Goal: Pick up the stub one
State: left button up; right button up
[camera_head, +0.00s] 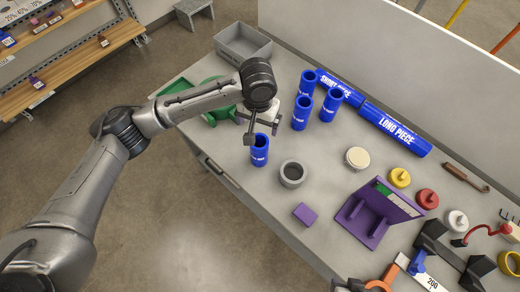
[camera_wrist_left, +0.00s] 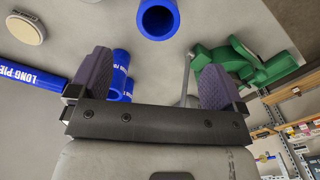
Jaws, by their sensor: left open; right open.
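Several short blue tubes stand upright on the table; their small labels are too small to read, so I cannot tell which is stub one. One tube (camera_head: 260,151) stands alone near the front edge, right below my left gripper (camera_head: 250,132). In the left wrist view a blue tube (camera_wrist_left: 158,20) shows its open end ahead of the left gripper (camera_wrist_left: 160,82), beyond the fingertips. The left gripper is open and empty. The other short tubes (camera_head: 302,113) stand further back. A sliver of what looks like my right gripper (camera_head: 347,286) shows at the bottom edge, open.
A green tool (camera_head: 222,113) stands left of the left gripper, partly hidden by my arm. A grey bin (camera_head: 243,43) is behind. The blue long piece (camera_head: 395,131) lies at the back. A grey ring (camera_head: 292,174) and a purple stand (camera_head: 372,220) are to the right.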

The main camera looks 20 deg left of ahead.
aim_at(259, 141)
pick_arm(q)
notch_tip(259, 141, down, 8)
jog(key=shift+w, duration=0.1)
jog(key=shift+d+f, duration=0.15)
jog(key=shift+f, duration=2.65)
jog(key=c, duration=1.2)
jog(key=shift+r, duration=0.1)
